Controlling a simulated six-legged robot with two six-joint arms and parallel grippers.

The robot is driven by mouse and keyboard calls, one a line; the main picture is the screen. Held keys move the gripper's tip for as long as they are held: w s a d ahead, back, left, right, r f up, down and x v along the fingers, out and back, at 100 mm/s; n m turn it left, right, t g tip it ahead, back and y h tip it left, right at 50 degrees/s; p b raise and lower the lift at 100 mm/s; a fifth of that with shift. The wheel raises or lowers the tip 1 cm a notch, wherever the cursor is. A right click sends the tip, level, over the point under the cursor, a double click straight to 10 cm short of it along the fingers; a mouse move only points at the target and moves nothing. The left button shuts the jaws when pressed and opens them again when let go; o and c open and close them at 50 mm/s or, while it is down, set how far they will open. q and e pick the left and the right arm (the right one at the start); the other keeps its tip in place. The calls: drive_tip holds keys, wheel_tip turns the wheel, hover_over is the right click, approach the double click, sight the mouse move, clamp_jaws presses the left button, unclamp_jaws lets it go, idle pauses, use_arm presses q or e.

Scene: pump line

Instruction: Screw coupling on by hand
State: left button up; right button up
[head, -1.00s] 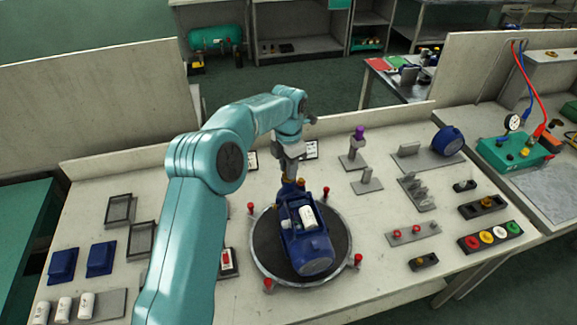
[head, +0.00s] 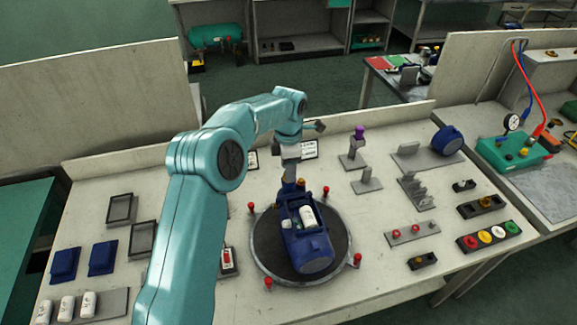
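A blue pump unit (head: 312,252) with a white cylinder (head: 307,216) on top lies on a round dark turntable (head: 266,262) with a light rim. A small brass-coloured part, likely the coupling (head: 300,184), shows at the pump's far end. My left gripper (head: 290,178) points down at that far end, at or just above the brass part. Its fingertips are small and partly hidden by the part and the pump, so I cannot tell whether they are closed on it. My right gripper is not in view.
Red-topped pegs (head: 356,261) stand around the turntable. Blue blocks (head: 102,258), trays (head: 121,209) and white cylinders (head: 67,308) are at the left. Grey holders (head: 415,192), a blue motor part (head: 447,140) and a strip of coloured caps (head: 490,237) are at the right.

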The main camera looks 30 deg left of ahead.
use_arm(q)
drive_tip(key=shift+n+b, duration=0.35)
drive_tip(key=shift+n, duration=1.45)
drive_tip(key=shift+n, duration=0.6)
clamp_jaws()
drive_tip(key=shift+r+m, duration=0.1)
drive_tip(key=shift+m, duration=0.7)
drive_tip(key=shift+m+p, duration=0.3)
drive_tip(key=shift+m, duration=0.7)
